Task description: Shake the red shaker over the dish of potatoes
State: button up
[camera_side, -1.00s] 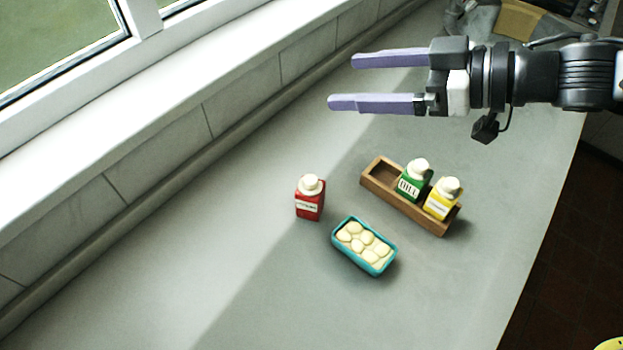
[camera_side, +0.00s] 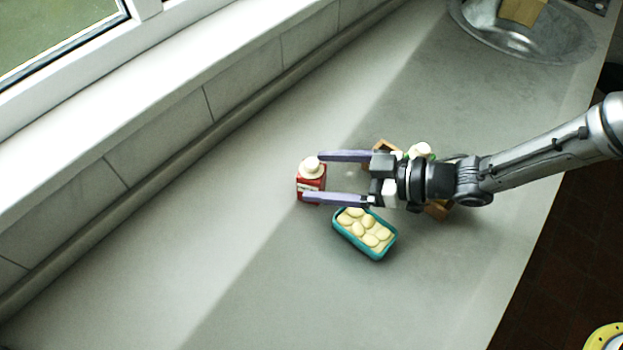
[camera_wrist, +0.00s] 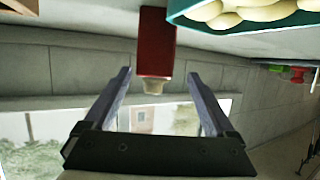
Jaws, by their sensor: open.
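The red shaker (camera_side: 312,178) with a cream cap stands upright on the counter. In the wrist view the shaker (camera_wrist: 156,42) appears upside down, ahead of the fingers and between their lines. My gripper (camera_side: 311,177) is open, with one purple finger on either side of the shaker in the side view. I cannot tell whether a finger touches it. The teal dish (camera_side: 343,238) of pale potatoes (camera_side: 364,229) sits just below and right of the shaker. The dish (camera_wrist: 240,26) also shows at the top right of the wrist view.
A wooden rack (camera_side: 385,149) is mostly hidden behind my gripper, with a green shaker's cap (camera_side: 420,150) showing above it. A metal sink basin (camera_side: 485,32) is at the far right. The counter left of the shaker is clear up to the window sill (camera_side: 180,80).

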aim_at(299, 170)
jog(key=shift+w+x, duration=0.15)
jog(key=shift+x, duration=1.4)
jog(key=shift+w+x, duration=0.2)
jog(key=shift+x, duration=1.3)
jog(key=shift+d+r, duration=0.1)
jog(key=shift+c, duration=0.3)
grip_shut()
